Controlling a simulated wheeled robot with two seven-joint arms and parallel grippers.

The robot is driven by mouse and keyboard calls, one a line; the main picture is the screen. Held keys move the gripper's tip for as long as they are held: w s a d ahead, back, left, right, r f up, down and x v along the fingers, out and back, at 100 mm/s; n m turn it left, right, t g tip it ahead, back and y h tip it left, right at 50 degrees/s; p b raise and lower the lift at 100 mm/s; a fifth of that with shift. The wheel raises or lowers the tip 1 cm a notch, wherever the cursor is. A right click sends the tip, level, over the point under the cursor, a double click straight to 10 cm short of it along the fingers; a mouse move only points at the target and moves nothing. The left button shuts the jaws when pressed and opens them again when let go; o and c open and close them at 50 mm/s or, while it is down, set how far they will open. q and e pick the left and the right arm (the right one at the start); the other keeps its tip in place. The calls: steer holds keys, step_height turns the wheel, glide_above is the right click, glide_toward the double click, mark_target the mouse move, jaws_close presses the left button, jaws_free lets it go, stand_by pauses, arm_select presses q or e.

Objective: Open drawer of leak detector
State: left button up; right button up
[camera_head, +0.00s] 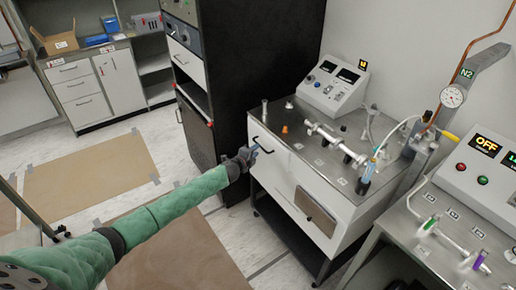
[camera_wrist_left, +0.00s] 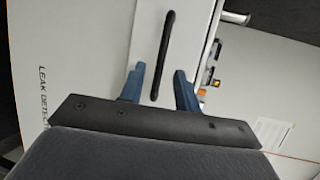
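The leak detector is a white cabinet (camera_head: 288,185) with a grey metal top, right of centre in the head view. Its drawer front (camera_head: 263,135) is at the upper left of its face, with a dark bar handle (camera_head: 265,144). The drawer looks flush with the cabinet. My left gripper (camera_head: 252,152) is right in front of the handle. In the left wrist view the blue fingers (camera_wrist_left: 160,88) are apart, and the handle (camera_wrist_left: 165,50) lies ahead, its near end between them. I cannot tell whether they touch it. The right gripper is not in view.
A control box (camera_head: 333,88), an orange piece (camera_head: 284,129) and glass and metal fittings (camera_head: 335,142) stand on the cabinet top. A tall black rack (camera_head: 262,50) is behind. A second bench (camera_head: 440,225) is at the right. The floor left of the cabinet is open.

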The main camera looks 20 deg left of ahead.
arm_select(q)
steer(key=shift+x, duration=1.4)
steer(key=shift+c, duration=0.4)
jaws_close()
